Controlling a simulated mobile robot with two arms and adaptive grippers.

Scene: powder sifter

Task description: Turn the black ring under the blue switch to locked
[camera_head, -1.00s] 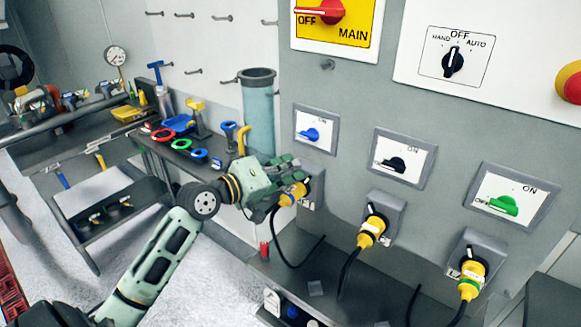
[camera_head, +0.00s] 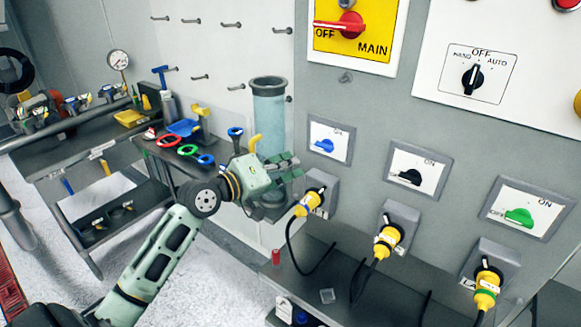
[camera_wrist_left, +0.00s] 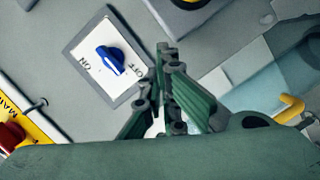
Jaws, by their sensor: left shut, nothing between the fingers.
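The blue switch (camera_head: 323,145) is on a white plate on the grey panel; its handle points toward OFF in the left wrist view (camera_wrist_left: 110,60). Below it, a yellow plug (camera_head: 307,205) sits in a grey socket box (camera_head: 330,190). The black ring (camera_head: 318,191) is at the plug's upper end; its mark is too small to read. My left gripper (camera_head: 294,166) is shut and empty, up and left of the ring and apart from it. Its closed fingers (camera_wrist_left: 171,60) are beside the blue switch plate in the wrist view. My right gripper is out of view.
Black (camera_head: 410,177) and green (camera_head: 519,216) switches are to the right, with yellow plugs (camera_head: 388,240) (camera_head: 487,285) below them. Cables hang over a dark ledge (camera_head: 345,270). A clear cylinder (camera_head: 269,115) stands behind my left gripper. A tool bench is at left.

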